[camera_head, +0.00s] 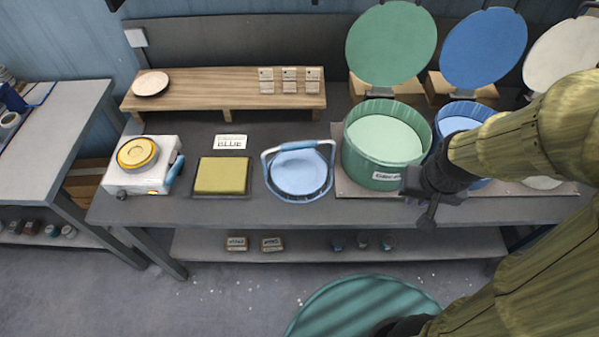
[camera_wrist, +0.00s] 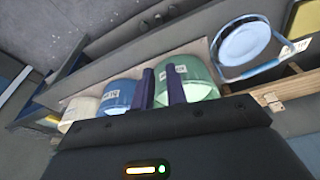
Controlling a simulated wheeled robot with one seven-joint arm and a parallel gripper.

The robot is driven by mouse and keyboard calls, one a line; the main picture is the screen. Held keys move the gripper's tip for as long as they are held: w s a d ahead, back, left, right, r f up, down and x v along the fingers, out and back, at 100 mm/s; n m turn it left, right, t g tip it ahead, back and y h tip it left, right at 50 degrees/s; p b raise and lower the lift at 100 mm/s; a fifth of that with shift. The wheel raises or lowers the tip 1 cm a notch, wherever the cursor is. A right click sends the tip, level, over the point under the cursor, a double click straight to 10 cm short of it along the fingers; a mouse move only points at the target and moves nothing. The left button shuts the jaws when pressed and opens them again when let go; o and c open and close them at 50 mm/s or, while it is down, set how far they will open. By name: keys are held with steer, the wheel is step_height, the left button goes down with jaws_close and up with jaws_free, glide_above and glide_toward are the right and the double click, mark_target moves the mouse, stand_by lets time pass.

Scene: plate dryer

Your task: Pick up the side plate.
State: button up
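A small pale plate (camera_head: 151,84) lies at the left end of the raised wooden shelf in the head view. A light-blue round plate or dish (camera_head: 299,172) sits inside a handled blue-and-white basket (camera_head: 271,180); it also shows in the wrist view (camera_wrist: 240,42). I cannot tell for sure which one is the side plate. My gripper (camera_head: 428,216) is in front of the green tub, to the right of the basket and far from the shelf plate. In the wrist view its two dark fingers (camera_wrist: 160,75) stand apart with nothing between them.
A green tub (camera_head: 372,170) and a blue tub (camera_head: 442,128) stand with raised lids on the bench's right. At left are a white device with a yellow disc (camera_head: 138,153) and a yellow-green pad (camera_head: 222,175). A "BLUE" card (camera_head: 231,142) lies behind the pad.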

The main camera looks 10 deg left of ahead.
steer(key=w+a+f+n+t+y+b, duration=0.1)
steer(key=w+a+f+n+t+b, duration=0.35)
steer(key=a, duration=0.65)
steer(key=w+a+f+n+t+y+b, duration=0.1)
steer(key=w+a+f+n+b, duration=0.35)
steer(key=a, duration=0.75)
steer(key=s+a+f+n+t+h+b, duration=0.5)
steer(key=s+a+f+n+b, duration=0.2)
steer(key=s+f, duration=0.5)
step_height(320, 180, down, 2)
steer(key=shift+s+a+f+n+h+b, duration=0.2)
steer(key=shift+a+n+h+b, duration=0.1)
steer(key=shift+a+b, duration=0.8)
steer(key=x, duration=1.1)
steer(key=shift+w+b, duration=0.15)
steer(key=shift+b, duration=0.15)
steer(key=shift+w+f, duration=0.2)
steer(key=shift+w, duration=0.25)
